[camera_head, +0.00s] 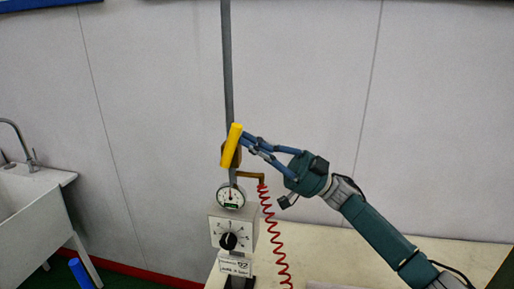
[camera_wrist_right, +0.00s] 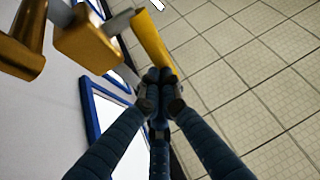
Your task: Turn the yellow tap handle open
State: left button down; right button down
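The yellow tap handle (camera_head: 231,147) is a bar standing steeply, its top leaning a little right, in front of the brass valve body on the grey pipe. In the right wrist view the handle (camera_wrist_right: 152,42) runs from the brass body (camera_wrist_right: 88,40) down to the fingertips. My right gripper (camera_head: 246,141) reaches in from the right, its fingertips at the right side of the handle. In the wrist view the fingers (camera_wrist_right: 160,80) are drawn together, with the handle's end just beyond or against them; contact is unclear. My left gripper is out of view.
Below the valve are a round gauge (camera_head: 231,195) and a grey box with a black knob (camera_head: 228,241). A red coiled hose (camera_head: 276,240) hangs beside them, close under my right gripper. A pale worktop (camera_head: 345,260) lies below my right arm. A sink (camera_head: 30,200) stands at the left.

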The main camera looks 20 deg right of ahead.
jog(key=shift+w+a+r, duration=0.6)
jog(key=shift+a+r, duration=0.1)
jog(key=shift+r, duration=0.1)
dwell(0.5)
